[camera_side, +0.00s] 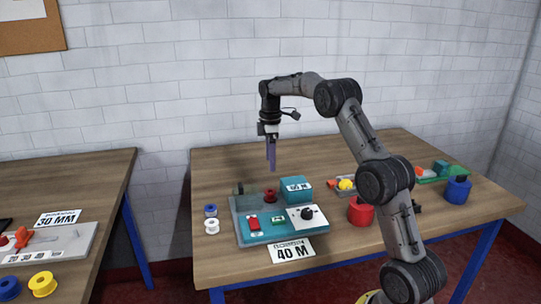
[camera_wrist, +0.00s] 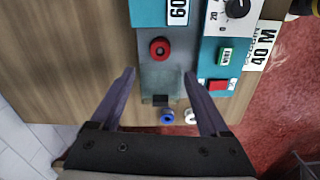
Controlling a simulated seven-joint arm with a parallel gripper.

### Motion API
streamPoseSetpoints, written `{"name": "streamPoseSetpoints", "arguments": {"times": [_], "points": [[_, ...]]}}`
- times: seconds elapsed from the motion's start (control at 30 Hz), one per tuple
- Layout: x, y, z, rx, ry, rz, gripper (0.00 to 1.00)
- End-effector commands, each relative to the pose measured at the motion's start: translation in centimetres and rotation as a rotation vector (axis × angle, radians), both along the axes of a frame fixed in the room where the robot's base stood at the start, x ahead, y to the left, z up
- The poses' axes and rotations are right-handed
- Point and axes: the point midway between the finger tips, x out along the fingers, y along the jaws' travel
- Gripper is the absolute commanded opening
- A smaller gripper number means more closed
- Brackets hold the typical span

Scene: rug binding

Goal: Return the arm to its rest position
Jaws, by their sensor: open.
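My gripper (camera_side: 271,155) hangs pointing down above the wooden table (camera_side: 225,165), over the back of a teal and grey machine (camera_side: 270,237). In the wrist view my gripper (camera_wrist: 158,85) has its two fingers apart with nothing held between them. A red spool (camera_wrist: 160,48) sits on the grey part of the machine, below and apart from the fingertips. My arm is bent in an arch, clear of the table.
A blue spool (camera_side: 210,210) and a white spool (camera_side: 211,226) stand left of the machine. A red container (camera_side: 360,211) and a blue container (camera_side: 457,189) stand to the right. A second table (camera_side: 85,180) is at left. The air around my gripper is free.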

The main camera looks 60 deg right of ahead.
Motion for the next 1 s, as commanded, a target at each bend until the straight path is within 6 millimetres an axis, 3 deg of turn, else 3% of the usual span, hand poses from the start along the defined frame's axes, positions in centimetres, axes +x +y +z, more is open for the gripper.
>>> {"name": "streamPoseSetpoints", "arguments": {"times": [0.17,0.57,0.67,0.77,0.9,1.0], "points": [[0.0,0.0,1.1,0.000,0.000,0.000,0.79],[0.3,0.5,1.3,-0.002,-0.003,0.011,0.79],[1.0,1.9,3.8,-0.025,-0.042,0.039,0.79],[1.0,4.8,8.3,-0.057,-0.103,0.087,0.79],[-1.4,10.4,13.9,-0.085,-0.174,0.157,0.79],[-4.0,14.1,16.7,-0.097,-0.225,0.168,0.79]]}}
